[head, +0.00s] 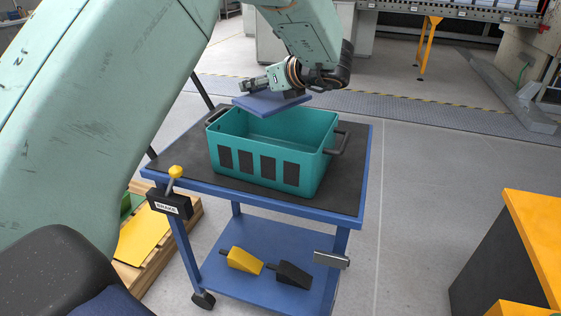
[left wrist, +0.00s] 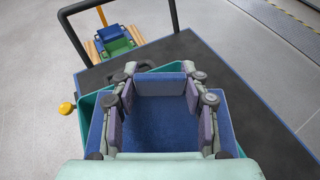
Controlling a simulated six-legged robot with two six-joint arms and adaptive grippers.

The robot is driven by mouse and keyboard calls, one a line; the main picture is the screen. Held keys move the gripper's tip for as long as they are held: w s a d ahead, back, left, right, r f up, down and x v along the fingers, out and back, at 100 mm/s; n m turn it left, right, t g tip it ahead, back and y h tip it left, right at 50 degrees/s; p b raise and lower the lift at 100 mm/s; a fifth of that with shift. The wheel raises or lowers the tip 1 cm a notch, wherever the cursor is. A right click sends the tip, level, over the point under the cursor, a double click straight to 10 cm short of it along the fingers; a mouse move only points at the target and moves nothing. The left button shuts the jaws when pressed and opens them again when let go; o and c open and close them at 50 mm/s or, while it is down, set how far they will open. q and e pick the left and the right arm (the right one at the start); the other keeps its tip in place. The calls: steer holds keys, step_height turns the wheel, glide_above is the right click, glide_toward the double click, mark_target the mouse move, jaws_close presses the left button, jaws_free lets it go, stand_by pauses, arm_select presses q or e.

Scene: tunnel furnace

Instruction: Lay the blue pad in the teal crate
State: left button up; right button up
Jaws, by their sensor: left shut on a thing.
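The blue pad (head: 262,105) is a flat slab held roughly level above the back part of the teal crate (head: 265,148). The crate is open-topped, with dark patches on its front wall and dark handles at its ends. My left gripper (head: 282,82) is shut on the pad from above. In the left wrist view the pad (left wrist: 160,122) shows between the fingers, with part of the crate's rim (left wrist: 88,106) beyond it at the left. The pad hides part of the crate's inside. My right gripper is not in view.
The crate stands on a blue cart with a dark top (head: 345,185). A yellow-knobbed brake lever (head: 175,172) is at the cart's left corner. Yellow and black wedges (head: 243,260) lie on the lower shelf. An orange-topped block (head: 535,230) stands at the right.

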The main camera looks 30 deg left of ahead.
arm_select(q)
steer(key=shift+w+d+f, duration=0.1)
steer(key=shift+d+f, duration=0.1)
steer(key=shift+d, duration=0.05)
steer(key=shift+s+d+f, duration=0.15)
steer(key=shift+s+f, duration=0.05)
steer(key=shift+f, duration=0.05)
steer(key=f+b, duration=0.1)
steer(key=f, duration=0.2)
steer(key=f+b, duration=0.1)
steer(key=f, duration=0.1)
steer(key=f+b, duration=0.1)
steer(key=f, duration=0.2)
steer(key=shift+s+f, duration=0.25)
steer(key=shift+f, duration=0.05)
steer(key=shift+w+f, duration=0.25)
steer(key=shift+w, duration=0.1)
steer(key=shift+s, duration=0.3)
steer(key=shift+w+f+b, duration=0.2)
steer(key=shift+f+b, duration=0.35)
steer(key=shift+b, duration=0.05)
steer(key=shift+s+r, duration=0.1)
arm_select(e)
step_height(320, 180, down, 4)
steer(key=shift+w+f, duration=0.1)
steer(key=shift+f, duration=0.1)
